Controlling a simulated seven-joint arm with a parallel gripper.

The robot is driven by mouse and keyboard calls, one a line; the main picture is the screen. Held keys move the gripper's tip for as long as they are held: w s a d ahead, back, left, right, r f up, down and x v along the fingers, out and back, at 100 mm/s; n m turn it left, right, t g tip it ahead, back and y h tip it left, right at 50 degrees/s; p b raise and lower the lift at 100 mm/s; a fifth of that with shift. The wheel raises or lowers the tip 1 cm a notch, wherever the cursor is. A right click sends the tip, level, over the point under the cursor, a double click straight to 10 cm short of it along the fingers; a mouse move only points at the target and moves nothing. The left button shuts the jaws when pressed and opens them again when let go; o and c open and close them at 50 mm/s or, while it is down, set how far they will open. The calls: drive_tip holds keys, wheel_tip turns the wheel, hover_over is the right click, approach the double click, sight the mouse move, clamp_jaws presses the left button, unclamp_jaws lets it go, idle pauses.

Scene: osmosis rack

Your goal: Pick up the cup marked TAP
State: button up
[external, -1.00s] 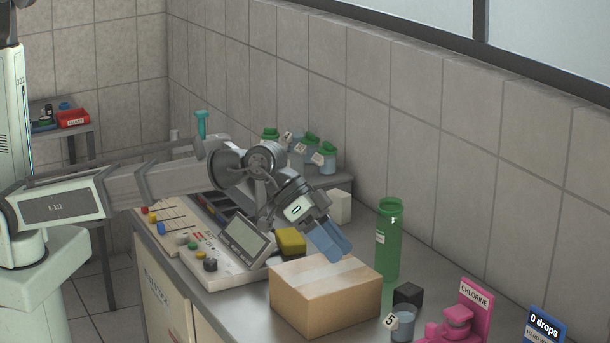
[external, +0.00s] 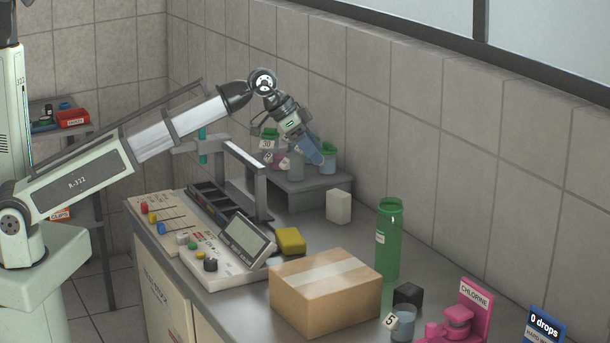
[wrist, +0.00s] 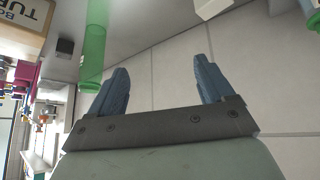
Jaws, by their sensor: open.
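No marking TAP can be read in any view, so I cannot tell which cup it is. Several small labelled cups, some with green lids, stand on the raised grey shelf at the back; one green-lidded cup (external: 329,159) shows at the right. My gripper (external: 316,158) is open over this shelf, in front of the cups and partly hiding them. In the wrist view my gripper (wrist: 160,80) has its blue fingers apart with only wall tiles between them. A pale cup (external: 403,324) with a tag reading 5 stands at the front of the bench.
A cardboard box (external: 325,295), green bottle (external: 389,245), black cube (external: 408,294) and pink chlorine stand (external: 460,315) occupy the near bench. A white block (external: 339,206) stands by the shelf (external: 310,195). A yellow sponge-like block (external: 291,241) and control panel (external: 225,260) lie left.

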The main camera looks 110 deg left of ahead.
drive_tip(key=s+a+g, duration=0.1)
drive_tip(key=s+a, duration=1.4)
drive_tip(key=s, duration=0.1)
drive_tip(key=y, duration=0.1)
approach(303, 178)
drive_tip(key=shift+n, duration=0.4)
drive_tip(key=shift+w+a+f, duration=0.35)
drive_tip(key=shift+f, duration=0.35)
drive_tip(key=shift+w+a+f, duration=0.3)
drive_tip(key=shift+a+f, duration=0.05)
drive_tip(key=shift+f, duration=0.3)
drive_tip(key=shift+w+a+f, duration=0.35)
drive_tip(key=shift+f, duration=0.35)
drive_tip(key=c, duration=1.1)
